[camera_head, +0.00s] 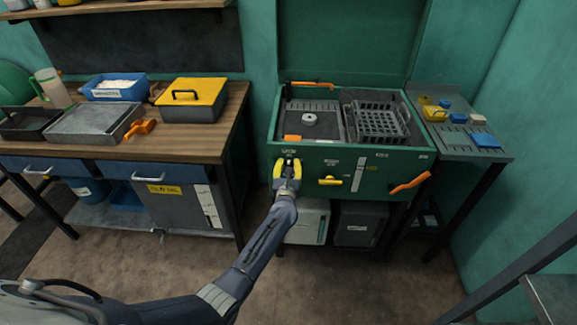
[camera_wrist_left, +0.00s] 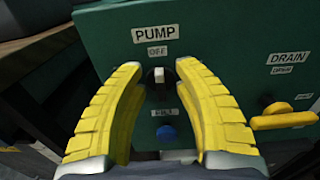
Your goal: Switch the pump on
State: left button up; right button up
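The pump switch (camera_wrist_left: 158,76) is a small dark knob with a pale pointer. It is on the green front panel of the washer-like cabinet (camera_head: 340,165), under the PUMP (camera_wrist_left: 155,33) and OFF (camera_wrist_left: 157,51) labels. The pointer is turned up toward OFF. My left gripper (camera_head: 288,170) is at the panel's left part, and its yellow fingers (camera_wrist_left: 160,68) are open on either side of the switch. Whether they touch the knob I cannot tell. In the head view the gripper hides the switch. My right gripper is not in view.
A blue button (camera_wrist_left: 167,133) is below the switch, under a blurred label. A yellow DRAIN handle (camera_wrist_left: 283,117) is to the right, also in the head view (camera_head: 330,181). An orange handle (camera_head: 410,182) is farther right. A workbench (camera_head: 200,130) stands left; floor between is clear.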

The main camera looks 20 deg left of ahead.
pick_arm(q)
jog(key=shift+o, duration=0.2)
grip_shut()
dwell(0.3)
jog(key=m, duration=0.6)
jog(key=shift+d+m, duration=0.3)
jog(key=shift+m, duration=0.1)
jog(key=m, duration=0.4)
jog(key=shift+w+d+f, duration=0.1)
jog(key=shift+d+f, duration=0.05)
jog(key=shift+f+m, duration=0.15)
jog(key=shift+m, duration=1.35)
